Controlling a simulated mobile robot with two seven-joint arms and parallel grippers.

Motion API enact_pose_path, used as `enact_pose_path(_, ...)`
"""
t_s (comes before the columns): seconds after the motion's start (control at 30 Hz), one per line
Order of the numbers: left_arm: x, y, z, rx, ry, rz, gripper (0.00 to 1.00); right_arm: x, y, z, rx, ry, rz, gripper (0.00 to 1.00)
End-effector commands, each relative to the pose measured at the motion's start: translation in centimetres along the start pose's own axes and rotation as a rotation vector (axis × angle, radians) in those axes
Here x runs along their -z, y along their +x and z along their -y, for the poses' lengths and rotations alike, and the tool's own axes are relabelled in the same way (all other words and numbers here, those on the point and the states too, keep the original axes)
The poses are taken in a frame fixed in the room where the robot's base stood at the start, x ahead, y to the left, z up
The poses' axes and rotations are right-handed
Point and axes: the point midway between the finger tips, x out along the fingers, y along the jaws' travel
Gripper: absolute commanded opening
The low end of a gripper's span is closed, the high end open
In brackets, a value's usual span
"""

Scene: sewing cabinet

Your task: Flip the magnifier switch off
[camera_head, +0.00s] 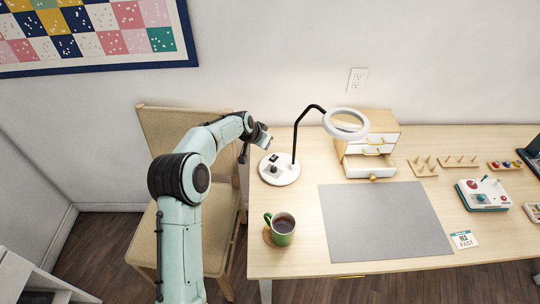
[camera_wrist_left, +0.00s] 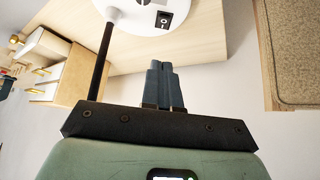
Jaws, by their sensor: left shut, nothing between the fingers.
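The magnifier lamp has a round white base (camera_head: 284,179) on the table's left end, with a thin black stem and a white ring head (camera_head: 346,124). A small black rocker switch (camera_wrist_left: 163,19) with white marks sits on the base in the left wrist view. It also shows small and dark on the base in the head view (camera_head: 274,158). My left gripper (camera_head: 265,141) is shut and empty, just left of and behind the base. In the left wrist view its fingertips (camera_wrist_left: 159,65) point toward the switch, apart from it. My right gripper is out of view.
A green mug (camera_head: 283,230) of dark drink stands in front of the lamp. A small drawer cabinet (camera_head: 390,124) with an open bottom drawer stands to its right. A grey mat (camera_head: 384,222) covers mid-table. A chair (camera_head: 150,235) stands left, under my arm.

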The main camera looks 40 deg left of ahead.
Motion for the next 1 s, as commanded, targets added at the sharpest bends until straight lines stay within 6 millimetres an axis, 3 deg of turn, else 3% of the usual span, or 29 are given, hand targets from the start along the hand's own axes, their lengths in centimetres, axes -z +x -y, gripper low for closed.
enact_pose_path(0.33,0.2,7.3,-0.1,-0.002,0.0,0.001,0.0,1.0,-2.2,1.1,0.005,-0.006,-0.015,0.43)
enact_pose_path(0.4,-1.0,8.1,0.1,0.0,-0.002,0.003,0.0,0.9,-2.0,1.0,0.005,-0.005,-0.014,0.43)
enact_pose_path(0.63,-2.6,9.7,0.0,0.0,-0.002,0.0,0.0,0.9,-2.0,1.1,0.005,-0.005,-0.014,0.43)
enact_pose_path(1.0,-2.8,9.9,0.0,0.0,0.0,-0.001,0.0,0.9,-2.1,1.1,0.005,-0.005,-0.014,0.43)
